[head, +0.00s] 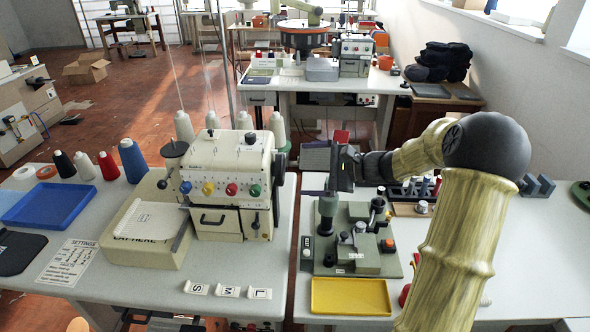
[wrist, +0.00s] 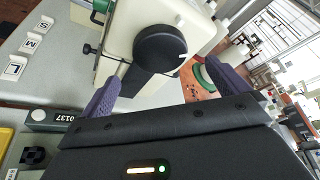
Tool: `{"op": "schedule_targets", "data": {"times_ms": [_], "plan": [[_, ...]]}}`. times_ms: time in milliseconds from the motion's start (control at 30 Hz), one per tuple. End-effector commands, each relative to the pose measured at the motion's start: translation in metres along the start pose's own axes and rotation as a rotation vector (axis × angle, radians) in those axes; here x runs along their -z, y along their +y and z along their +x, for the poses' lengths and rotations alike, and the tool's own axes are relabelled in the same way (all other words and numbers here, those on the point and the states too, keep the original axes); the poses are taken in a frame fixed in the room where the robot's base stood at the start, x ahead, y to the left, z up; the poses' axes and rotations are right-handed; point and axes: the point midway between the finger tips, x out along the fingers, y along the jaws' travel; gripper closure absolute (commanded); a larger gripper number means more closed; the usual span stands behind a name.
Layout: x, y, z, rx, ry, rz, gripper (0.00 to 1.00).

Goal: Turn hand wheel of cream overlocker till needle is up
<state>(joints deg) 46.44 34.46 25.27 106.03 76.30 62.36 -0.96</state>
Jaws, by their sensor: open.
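The cream overlocker (head: 228,172) stands on the left table, with coloured dials on its front. Its black hand wheel (head: 279,168) is on its right side. In the wrist view the hand wheel (wrist: 160,48) is a round black knob with a white mark near its right edge. My gripper (head: 336,168) is right of the wheel, apart from it. In the wrist view my gripper (wrist: 162,76) is open, its two purple fingers spread with the wheel ahead between them, nothing held. The needle is too small or hidden to make out.
Thread cones (head: 184,127) stand behind the overlocker. Tiles marked S, M and L (head: 228,291) lie in front. Right of a gap between tables are a green fixture plate (head: 330,262) and a yellow tray (head: 350,296), below my arm. A blue tray (head: 45,205) lies far left.

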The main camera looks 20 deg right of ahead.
Motion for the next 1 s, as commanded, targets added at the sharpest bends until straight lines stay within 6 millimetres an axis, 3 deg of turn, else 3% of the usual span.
{"op": "schedule_targets", "data": {"times_ms": [300,500,667,1000], "plan": [[0.001,0.000,-0.065,0.002,0.004,0.000,0.00],[0.001,0.000,-0.097,0.001,0.003,0.001,0.00],[0.001,0.000,-0.106,-0.001,0.001,0.001,0.00],[0.000,0.003,-0.104,-0.013,0.005,-0.001,0.00]]}}
